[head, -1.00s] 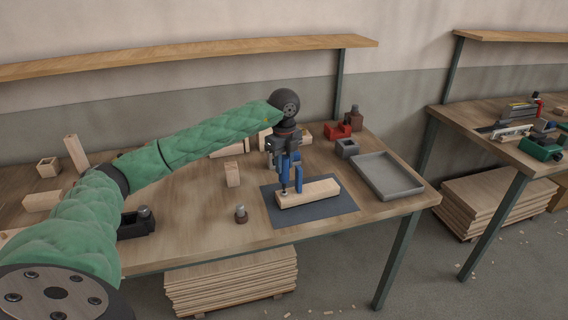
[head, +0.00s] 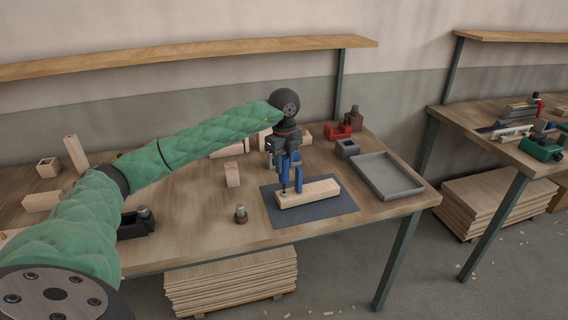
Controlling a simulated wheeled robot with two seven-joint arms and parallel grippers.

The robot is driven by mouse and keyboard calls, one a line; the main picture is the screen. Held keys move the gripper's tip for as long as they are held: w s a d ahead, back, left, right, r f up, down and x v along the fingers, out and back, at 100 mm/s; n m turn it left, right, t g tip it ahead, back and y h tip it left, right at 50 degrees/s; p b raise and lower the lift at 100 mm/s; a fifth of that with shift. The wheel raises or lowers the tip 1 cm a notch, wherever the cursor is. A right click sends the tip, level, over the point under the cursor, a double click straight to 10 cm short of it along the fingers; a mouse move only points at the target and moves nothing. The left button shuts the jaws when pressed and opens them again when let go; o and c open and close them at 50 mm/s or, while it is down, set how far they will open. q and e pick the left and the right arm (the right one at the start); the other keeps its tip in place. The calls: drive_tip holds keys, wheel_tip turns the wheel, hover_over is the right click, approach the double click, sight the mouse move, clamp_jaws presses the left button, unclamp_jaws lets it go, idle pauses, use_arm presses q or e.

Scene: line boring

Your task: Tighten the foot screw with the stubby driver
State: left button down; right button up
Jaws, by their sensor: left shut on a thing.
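A pale wooden bar (head: 316,192) lies on a dark mat (head: 318,213) near the front right of the bench. My left gripper (head: 291,181), with blue fingers, points down over the bar's left end. It is shut on a small dark tool, which I take for the stubby driver (head: 284,188); the fingers hide most of it. The driver's lower end is at the top of the bar's left end. The foot screw cannot be made out there, and whether the tip touches it is too small to tell. My right gripper is not in view.
A grey tray (head: 386,188) lies right of the mat. A grey block (head: 347,151) and red parts (head: 338,132) stand behind. A small brown-based piece (head: 240,214) and a wooden block (head: 232,174) stand left of the mat. A black holder (head: 137,224) sits farther left.

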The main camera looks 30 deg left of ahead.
use_arm(q)
drive_tip(key=shift+f+b, duration=0.65)
drive_tip(key=shift+f, duration=0.3)
idle(0.7)
